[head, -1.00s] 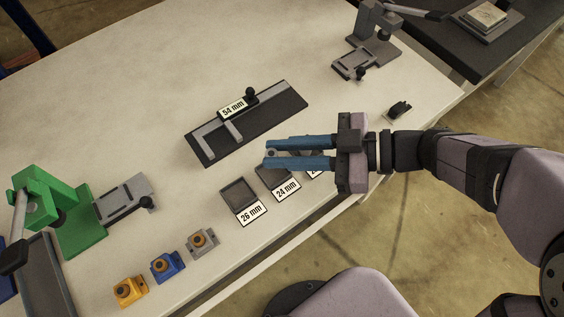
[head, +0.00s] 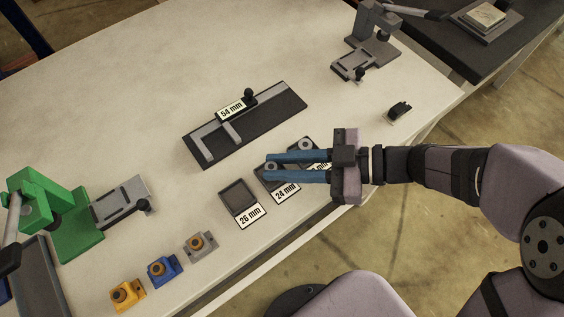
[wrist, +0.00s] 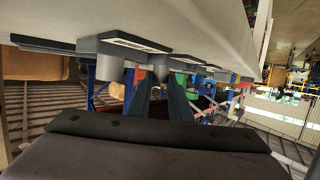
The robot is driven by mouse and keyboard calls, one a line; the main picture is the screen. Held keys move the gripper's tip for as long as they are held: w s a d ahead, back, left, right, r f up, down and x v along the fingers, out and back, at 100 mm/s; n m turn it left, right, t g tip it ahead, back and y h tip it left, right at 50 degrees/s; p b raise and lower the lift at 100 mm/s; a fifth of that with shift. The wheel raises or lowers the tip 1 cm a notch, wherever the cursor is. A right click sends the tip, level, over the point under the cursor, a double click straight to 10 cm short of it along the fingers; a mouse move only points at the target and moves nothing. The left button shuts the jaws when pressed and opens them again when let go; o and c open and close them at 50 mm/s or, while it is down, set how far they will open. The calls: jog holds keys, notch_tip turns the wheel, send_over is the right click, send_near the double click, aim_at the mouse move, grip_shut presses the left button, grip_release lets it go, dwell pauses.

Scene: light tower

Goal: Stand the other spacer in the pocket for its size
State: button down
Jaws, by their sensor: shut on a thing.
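My gripper (head: 268,169) is shut on a grey ring-topped spacer (head: 270,166) between its blue fingertips. The held spacer is upright over the middle pocket (head: 262,183), labelled 24 mm; I cannot tell whether its foot is inside. In the wrist view the fingers (wrist: 161,82) close around the spacer (wrist: 160,73). Another spacer (head: 305,144) stands at the right-hand pocket (head: 314,144), whose label is mostly hidden by my gripper. It also shows in the wrist view (wrist: 130,74). The 26 mm pocket (head: 238,195) on the left is empty.
A dark gauge (head: 270,120) with a 54 mm label lies behind the pockets. Yellow (head: 127,295), blue (head: 164,270) and grey (head: 200,244) blocks stand front left. A green press (head: 60,215) is at left, a grey one (head: 372,45) at back right. The pockets lie near the table edge.

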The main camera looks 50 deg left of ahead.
jog(key=shift+f, duration=0.15)
jog(key=c, duration=1.6)
grip_release()
jog(key=shift+r, duration=0.25)
jog(key=v, duration=1.2)
jog(key=shift+p, duration=0.35)
